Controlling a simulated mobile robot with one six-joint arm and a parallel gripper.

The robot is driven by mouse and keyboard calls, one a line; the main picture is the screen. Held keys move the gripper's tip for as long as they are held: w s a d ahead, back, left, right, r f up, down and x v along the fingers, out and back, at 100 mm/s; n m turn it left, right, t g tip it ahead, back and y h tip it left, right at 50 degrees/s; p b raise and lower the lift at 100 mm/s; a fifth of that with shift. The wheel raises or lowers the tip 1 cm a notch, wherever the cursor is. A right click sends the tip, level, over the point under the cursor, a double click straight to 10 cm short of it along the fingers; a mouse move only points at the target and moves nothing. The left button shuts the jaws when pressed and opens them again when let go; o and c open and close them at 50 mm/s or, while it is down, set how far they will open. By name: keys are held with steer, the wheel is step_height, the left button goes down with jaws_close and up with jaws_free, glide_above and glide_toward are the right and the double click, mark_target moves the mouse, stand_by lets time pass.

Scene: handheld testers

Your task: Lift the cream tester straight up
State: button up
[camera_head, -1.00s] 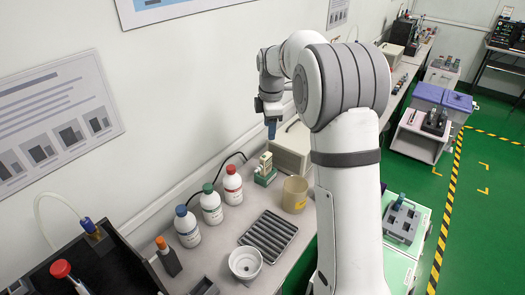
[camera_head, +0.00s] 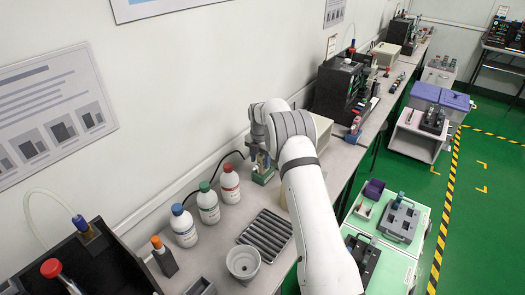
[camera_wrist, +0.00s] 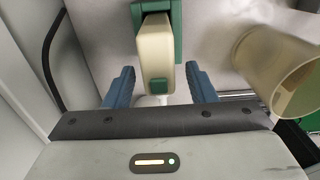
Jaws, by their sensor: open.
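The cream tester (camera_wrist: 154,48) stands in a green holder (camera_wrist: 177,18) on the bench. It has a cream body with a green button on its face. My gripper (camera_wrist: 160,82) is open in the wrist view, with one blue finger on each side of the tester's lower part and a visible gap on both sides. In the head view my gripper and wrist cover most of the tester, and the green holder (camera_head: 263,175) shows just below them.
A beige beaker (camera_wrist: 270,62) stands close to the right of the gripper. Bottles with red (camera_head: 229,184), green (camera_head: 208,203) and blue (camera_head: 184,226) caps stand to the left. A grey ribbed tray (camera_head: 265,235) lies in front. A black cable (camera_wrist: 50,60) runs along the wall side.

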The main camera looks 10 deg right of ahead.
steer(key=shift+f, duration=1.3)
steer(key=shift+c, duration=0.3)
jaws_close()
steer(key=c, duration=0.6)
jaws_free()
jaws_close()
